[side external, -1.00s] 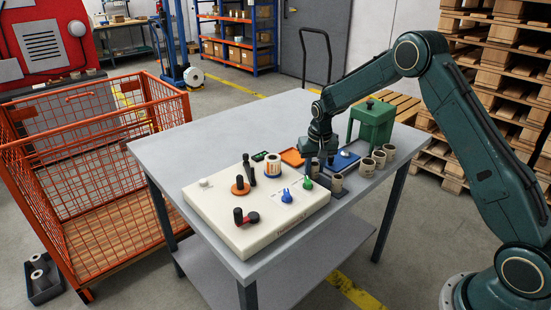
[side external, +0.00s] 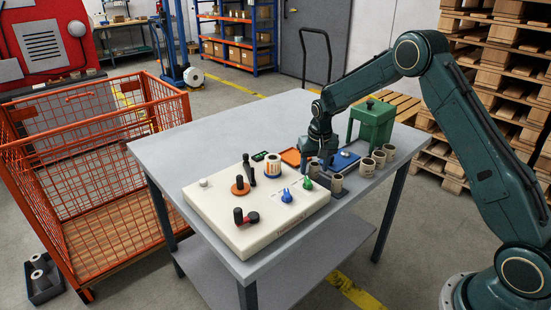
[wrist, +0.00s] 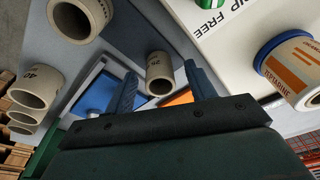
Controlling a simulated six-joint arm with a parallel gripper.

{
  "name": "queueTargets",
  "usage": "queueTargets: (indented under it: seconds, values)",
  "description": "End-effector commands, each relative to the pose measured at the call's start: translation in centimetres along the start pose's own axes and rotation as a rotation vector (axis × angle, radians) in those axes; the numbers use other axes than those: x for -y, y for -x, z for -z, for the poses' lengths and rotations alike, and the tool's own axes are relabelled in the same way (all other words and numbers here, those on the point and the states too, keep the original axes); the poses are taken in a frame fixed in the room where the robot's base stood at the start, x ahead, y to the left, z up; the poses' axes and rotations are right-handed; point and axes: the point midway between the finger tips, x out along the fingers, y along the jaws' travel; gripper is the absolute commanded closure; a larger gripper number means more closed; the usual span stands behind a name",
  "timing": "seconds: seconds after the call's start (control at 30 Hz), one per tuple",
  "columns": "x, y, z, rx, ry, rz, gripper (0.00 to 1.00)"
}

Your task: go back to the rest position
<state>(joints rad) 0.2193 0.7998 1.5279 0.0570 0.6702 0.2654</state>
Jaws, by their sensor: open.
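My gripper (side external: 316,168) hangs fingers-down over the table, beside the right back corner of the cream label rewinder (side external: 265,225). Its two fingers stand apart in the wrist view (wrist: 160,75). A cardboard core (wrist: 159,66) shows in the gap between them in that view, and I see no finger touching it. My arm reaches in from the right, with its elbow high.
Several cores (side external: 367,167) stand right of my gripper. Close by are a blue tray (side external: 347,163), an orange tray (side external: 291,157) and a green stand-like box (side external: 373,122). A printed roll (side external: 273,168) and knobs stand up from the rewinder. The table's back left (side external: 210,140) is clear.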

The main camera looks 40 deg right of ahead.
Motion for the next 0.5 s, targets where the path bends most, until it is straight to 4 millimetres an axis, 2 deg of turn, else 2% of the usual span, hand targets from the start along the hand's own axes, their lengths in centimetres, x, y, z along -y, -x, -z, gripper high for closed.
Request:
queueTargets:
  seconds: [0.27, 0.5]
  values:
    - [0.0, 0.1, -0.3, 0.0, 0.0, 0.0, 0.45]
    - [0.1, 0.3, -1.6, 0.001, 0.001, 0.0, 0.45]
